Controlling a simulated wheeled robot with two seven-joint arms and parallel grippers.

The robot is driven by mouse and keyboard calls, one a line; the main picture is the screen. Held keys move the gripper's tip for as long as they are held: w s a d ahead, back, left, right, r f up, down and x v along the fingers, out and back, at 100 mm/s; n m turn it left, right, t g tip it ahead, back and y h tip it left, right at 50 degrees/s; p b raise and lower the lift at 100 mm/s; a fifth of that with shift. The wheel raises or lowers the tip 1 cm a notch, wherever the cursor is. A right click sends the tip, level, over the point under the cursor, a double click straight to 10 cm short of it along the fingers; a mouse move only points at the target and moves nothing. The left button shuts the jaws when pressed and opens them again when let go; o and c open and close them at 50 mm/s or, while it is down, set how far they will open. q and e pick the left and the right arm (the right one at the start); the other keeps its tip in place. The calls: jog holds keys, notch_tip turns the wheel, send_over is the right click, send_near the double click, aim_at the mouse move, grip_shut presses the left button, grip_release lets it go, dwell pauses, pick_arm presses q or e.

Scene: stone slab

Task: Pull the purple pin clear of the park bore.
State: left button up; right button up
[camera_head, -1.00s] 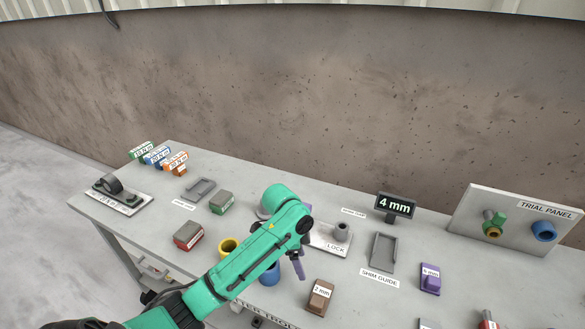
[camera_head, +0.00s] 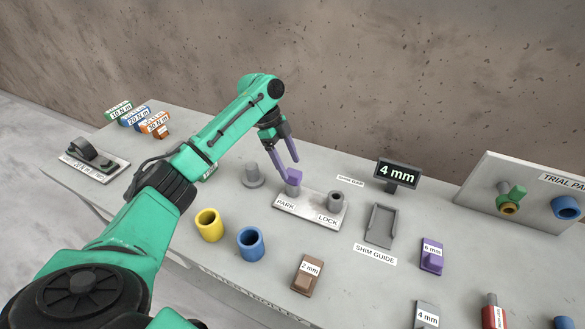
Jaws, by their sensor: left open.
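The purple pin (camera_head: 294,177) stands upright in the park bore (camera_head: 292,190) of a grey plate (camera_head: 310,213) labelled PARK and LOCK. My left gripper (camera_head: 289,170) is open, with two purple-grey fingers pointing down at the pin's head. One fingertip is close to the head's left side, the other is just above and behind it. I cannot tell whether either touches. The lock bore (camera_head: 335,200) on the same plate looks empty. My right gripper is not in view.
A grey post (camera_head: 252,176) stands left of the plate. Yellow (camera_head: 209,226) and blue (camera_head: 250,244) cups stand in front. A 4 mm display (camera_head: 397,175), shim guide (camera_head: 381,225) and trial panel (camera_head: 520,190) lie right. Brown (camera_head: 307,275) and purple (camera_head: 432,256) shim blocks are nearer.

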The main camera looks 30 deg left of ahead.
aim_at(293, 172)
pick_arm(q)
jog(key=x, duration=0.3)
jog(key=shift+s, duration=0.1)
jog(key=shift+d+f, duration=0.2)
jog(key=shift+f, duration=0.2)
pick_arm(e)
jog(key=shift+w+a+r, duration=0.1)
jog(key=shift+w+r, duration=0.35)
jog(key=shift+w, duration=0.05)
pick_arm(q)
grip_shut()
jog(key=shift+r+p, duration=2.9)
jog(key=shift+p, duration=0.15)
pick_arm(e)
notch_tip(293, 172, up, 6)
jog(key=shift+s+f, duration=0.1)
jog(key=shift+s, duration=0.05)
pick_arm(q)
notch_tip(293, 172, up, 6)
jog(key=p, duration=0.6)
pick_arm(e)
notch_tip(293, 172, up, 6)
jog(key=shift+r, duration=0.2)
